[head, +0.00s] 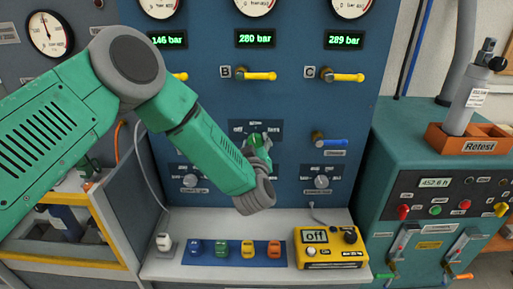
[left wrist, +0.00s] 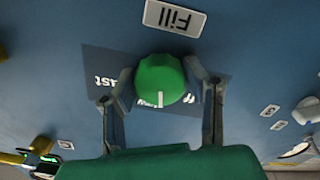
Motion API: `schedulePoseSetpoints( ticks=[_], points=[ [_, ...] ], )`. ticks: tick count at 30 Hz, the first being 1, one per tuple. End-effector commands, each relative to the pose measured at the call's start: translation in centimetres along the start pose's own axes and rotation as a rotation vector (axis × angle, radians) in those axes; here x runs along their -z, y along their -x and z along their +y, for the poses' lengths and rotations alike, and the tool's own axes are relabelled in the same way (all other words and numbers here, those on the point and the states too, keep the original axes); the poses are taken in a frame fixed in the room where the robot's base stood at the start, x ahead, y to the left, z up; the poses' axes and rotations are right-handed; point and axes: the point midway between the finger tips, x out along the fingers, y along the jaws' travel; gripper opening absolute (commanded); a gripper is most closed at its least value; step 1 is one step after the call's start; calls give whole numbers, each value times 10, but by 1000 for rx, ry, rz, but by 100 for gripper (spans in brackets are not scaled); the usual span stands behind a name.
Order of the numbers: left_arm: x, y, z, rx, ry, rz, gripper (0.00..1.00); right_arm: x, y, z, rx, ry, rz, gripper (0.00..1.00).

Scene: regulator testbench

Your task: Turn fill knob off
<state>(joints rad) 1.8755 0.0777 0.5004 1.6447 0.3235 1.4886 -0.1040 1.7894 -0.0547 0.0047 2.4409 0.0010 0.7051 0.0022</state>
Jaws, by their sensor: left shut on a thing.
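The green fill knob (left wrist: 161,78) sits on the blue panel, below the upside-down "Fill" label in the left wrist view. Its white mark points down in that view, toward the partly hidden "slow" word on the dark scale plate (left wrist: 97,65). "Fast" shows on the left of the plate. My left gripper has one finger on each side of the knob and is shut on it. In the head view the knob (head: 256,138) is partly hidden behind my left gripper (head: 259,150), and "off" shows at the plate's left. My right gripper is not in view.
A blue valve handle (head: 331,142) is right of the knob. Two grey knobs sit lower, one at the right (head: 321,182). Yellow handles (head: 260,76) are above. A shelf (head: 210,272) below holds several coloured pieces and a yellow meter (head: 330,247) reading "off".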

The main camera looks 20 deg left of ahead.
Motion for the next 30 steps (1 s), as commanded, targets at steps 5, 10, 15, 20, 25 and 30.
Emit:
schedulePoseSetpoints(
  ticks=[5, 10, 15, 20, 25, 30],
  points=[
    [-3, 0, -1, -2, 170, 1, 11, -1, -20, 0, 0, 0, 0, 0],
    [-3, 0, -2, -1, 332, 1, 11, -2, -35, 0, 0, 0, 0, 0],
    [-3, 0, -2, 0, 483, 1, 11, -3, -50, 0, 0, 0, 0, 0],
    [-3, 0, -2, 0, 605, 0, 11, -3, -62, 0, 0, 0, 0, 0],
    [-2, 0, -2, 0, 704, 0, 11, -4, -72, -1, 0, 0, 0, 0],
    [-2, 0, -2, 2, 767, -1, 11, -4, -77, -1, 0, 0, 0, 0]
  ],
)
